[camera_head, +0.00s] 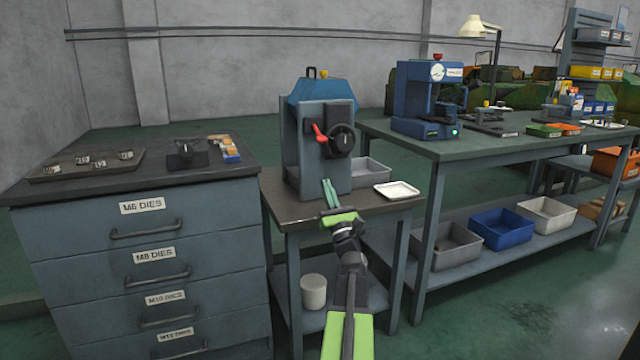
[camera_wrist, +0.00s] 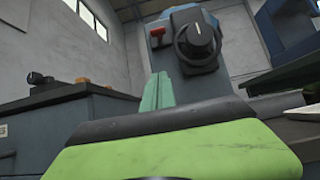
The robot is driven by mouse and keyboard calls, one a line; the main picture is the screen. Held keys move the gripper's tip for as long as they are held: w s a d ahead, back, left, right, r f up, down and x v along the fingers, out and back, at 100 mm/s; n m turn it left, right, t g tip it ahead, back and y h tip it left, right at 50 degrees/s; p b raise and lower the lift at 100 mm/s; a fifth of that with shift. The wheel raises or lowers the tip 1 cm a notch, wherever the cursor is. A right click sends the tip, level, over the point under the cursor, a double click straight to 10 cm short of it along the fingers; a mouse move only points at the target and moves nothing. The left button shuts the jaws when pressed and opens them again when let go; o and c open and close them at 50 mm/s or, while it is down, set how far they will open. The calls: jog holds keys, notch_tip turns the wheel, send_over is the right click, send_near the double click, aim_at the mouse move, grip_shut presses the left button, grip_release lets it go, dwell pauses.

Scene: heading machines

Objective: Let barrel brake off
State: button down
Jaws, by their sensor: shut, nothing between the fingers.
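The barrel machine (camera_head: 310,135) stands on a small table, a grey housing with a blue top. On its front is a dark plate with a round black knob (camera_head: 342,139) and a red lever (camera_head: 320,133) to the knob's left. In the wrist view the knob (camera_wrist: 198,38) and the red lever (camera_wrist: 157,31) show above my gripper. My gripper (camera_head: 330,192) has green fingers, shut and empty, pointing up in front of the lower housing. It is below the lever and apart from it. The fingers also show in the wrist view (camera_wrist: 157,92).
A drawer cabinet (camera_head: 140,235) with dies on top stands at the left. A white tray (camera_head: 397,190) and a grey bin (camera_head: 371,172) sit at the machine's right. A long workbench (camera_head: 480,141) with a blue press (camera_head: 428,100) stands at the right.

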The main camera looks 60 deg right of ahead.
jog(key=shift+s+d+f, duration=0.1)
jog(key=shift+s+d, duration=0.05)
jog(key=shift+s, duration=0.25)
jog(key=p, duration=1)
send_near(318, 133)
jog(key=w+d, duration=0.1)
jog(key=w+d+r, duration=0.1)
jog(key=w, duration=0.1)
jog(key=shift+w+d, duration=0.2)
jog(key=shift+d, duration=0.1)
